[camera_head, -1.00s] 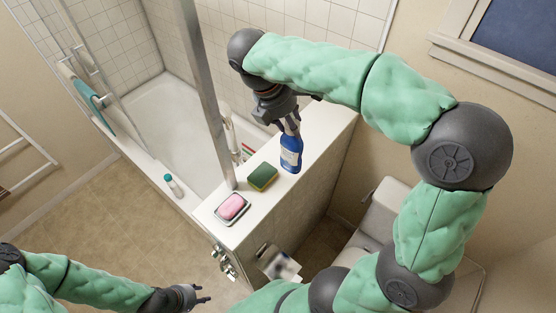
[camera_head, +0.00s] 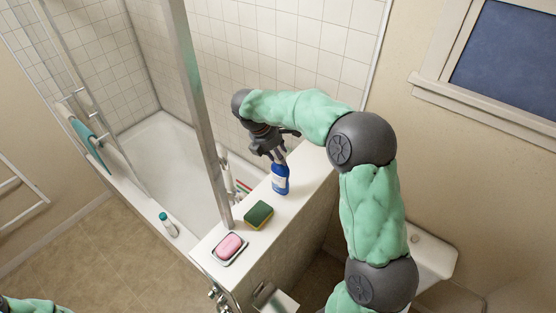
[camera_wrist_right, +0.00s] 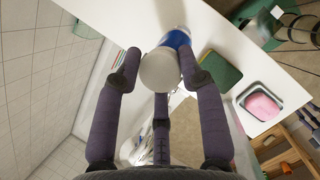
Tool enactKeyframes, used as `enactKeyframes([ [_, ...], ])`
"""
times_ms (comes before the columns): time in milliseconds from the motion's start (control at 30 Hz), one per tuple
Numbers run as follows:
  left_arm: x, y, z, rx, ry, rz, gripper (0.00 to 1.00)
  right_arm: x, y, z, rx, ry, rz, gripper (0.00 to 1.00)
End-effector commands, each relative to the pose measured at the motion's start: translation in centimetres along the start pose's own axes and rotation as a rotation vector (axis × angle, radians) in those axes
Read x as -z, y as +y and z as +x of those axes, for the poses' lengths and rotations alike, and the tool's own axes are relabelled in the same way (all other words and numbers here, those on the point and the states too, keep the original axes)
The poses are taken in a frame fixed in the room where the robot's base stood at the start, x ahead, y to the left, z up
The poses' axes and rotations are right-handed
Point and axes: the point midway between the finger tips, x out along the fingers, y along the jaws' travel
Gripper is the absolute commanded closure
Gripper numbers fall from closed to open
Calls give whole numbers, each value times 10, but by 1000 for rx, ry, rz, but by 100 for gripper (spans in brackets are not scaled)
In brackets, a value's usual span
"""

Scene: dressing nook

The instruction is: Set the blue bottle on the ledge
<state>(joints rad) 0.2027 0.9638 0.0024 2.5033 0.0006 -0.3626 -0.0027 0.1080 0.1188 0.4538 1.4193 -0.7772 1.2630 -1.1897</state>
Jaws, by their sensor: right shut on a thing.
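The blue bottle (camera_head: 280,181) with a white label stands roughly upright at the ledge (camera_head: 301,207), the white top of the half wall beside the tub. My right gripper (camera_head: 277,158) is shut on its upper part from above. In the right wrist view the fingers (camera_wrist_right: 160,78) surround the bottle's white top (camera_wrist_right: 160,70), with its blue body (camera_wrist_right: 176,38) beyond. Whether the base touches the ledge or hangs just above it, I cannot tell. My left gripper is out of view; only a bit of its arm shows at the lower left.
A green and yellow sponge (camera_head: 258,215) and a pink soap (camera_head: 229,245) in a dish (camera_head: 242,258) lie on the ledge, nearer than the bottle. A metal post (camera_head: 203,130) rises at the ledge's tub side. A small white bottle (camera_head: 168,225) stands on the tub rim.

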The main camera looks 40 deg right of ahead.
Motion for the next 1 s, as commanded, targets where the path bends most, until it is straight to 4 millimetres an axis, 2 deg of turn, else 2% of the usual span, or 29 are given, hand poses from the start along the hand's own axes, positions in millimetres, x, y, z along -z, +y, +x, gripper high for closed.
enactKeyframes([
  [100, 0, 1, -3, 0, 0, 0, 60, 1, 7, 10, 2, 0, -1, 100],
  [300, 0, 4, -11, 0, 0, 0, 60, 11, 6, 33, 2, 0, -1, 100],
  [700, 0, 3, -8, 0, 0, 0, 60, 14, 6, 40, 0, 0, -1, 100],
  [733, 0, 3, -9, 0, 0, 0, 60, 14, 6, 40, 1, 0, -1, 55],
  [800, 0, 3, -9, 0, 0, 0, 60, 14, 6, 39, 1, 0, -1, 37],
  [1000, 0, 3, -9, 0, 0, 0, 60, 14, 6, 39, 1, 0, -1, 37],
])
